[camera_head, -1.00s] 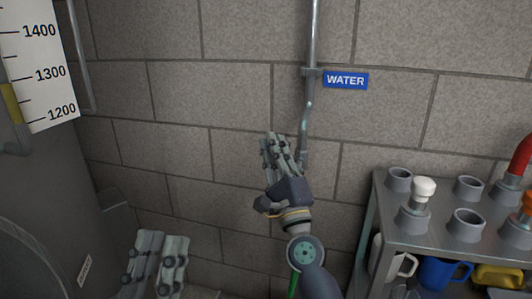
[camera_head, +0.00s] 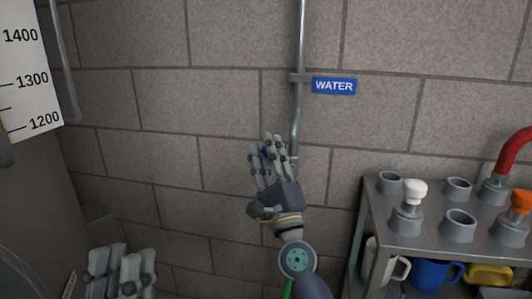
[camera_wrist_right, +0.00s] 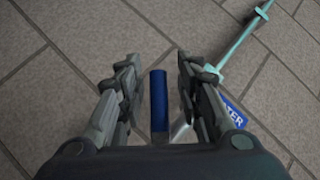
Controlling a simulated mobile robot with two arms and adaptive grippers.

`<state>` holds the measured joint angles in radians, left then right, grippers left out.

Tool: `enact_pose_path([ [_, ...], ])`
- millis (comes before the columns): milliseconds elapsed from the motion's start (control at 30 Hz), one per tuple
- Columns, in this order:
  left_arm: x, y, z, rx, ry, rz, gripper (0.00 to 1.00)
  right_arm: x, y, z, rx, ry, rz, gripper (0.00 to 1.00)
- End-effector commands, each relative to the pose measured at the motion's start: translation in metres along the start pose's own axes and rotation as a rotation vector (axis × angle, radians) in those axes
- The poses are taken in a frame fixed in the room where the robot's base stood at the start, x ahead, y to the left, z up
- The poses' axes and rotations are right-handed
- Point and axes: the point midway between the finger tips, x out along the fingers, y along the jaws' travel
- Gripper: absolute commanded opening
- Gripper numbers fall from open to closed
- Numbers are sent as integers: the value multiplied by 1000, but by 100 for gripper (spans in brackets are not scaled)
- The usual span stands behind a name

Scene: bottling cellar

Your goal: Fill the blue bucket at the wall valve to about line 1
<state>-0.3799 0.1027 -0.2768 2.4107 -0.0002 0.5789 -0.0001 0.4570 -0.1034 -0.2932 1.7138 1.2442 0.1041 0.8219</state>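The water pipe (camera_head: 300,40) runs down the wall beside the blue WATER sign (camera_head: 334,86). My right gripper (camera_head: 268,152) is in front of the wall at the pipe's lower part. A blue bar, seemingly the valve handle (camera_wrist_right: 158,100), lies between its fingers in the right wrist view, with gaps on both sides. The right gripper is open around it. My left gripper (camera_head: 121,270) is low at the left, its fingers close together and partly cut off; its hold cannot be told. A blue container (camera_head: 432,274) with a handle sits under the rack top; whether it is the bucket is unclear.
A metal rack (camera_head: 408,238) at the right carries grey sockets, a white-topped fitting (camera_head: 415,190) and a red hose (camera_head: 515,150). A white jug (camera_head: 397,268) and a yellow container (camera_head: 488,273) are below. A grey tank with a scale (camera_head: 31,80) stands left.

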Motion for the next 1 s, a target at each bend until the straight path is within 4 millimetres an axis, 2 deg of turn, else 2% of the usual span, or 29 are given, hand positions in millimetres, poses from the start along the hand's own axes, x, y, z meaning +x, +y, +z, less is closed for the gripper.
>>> enact_pose_path([
  [267,0,0,1,0,-4,-1,25,-2,3,-1,1,1,5,34],
  [367,0,0,1,0,-3,-1,25,-10,4,-1,-1,2,7,34],
  [467,0,0,1,0,-3,-1,25,-26,4,-2,-2,2,8,34],
  [800,0,0,1,0,-2,0,25,-96,3,-1,-1,0,7,34],
  [1000,0,0,1,0,-2,0,25,-117,2,-1,0,1,5,34],
])
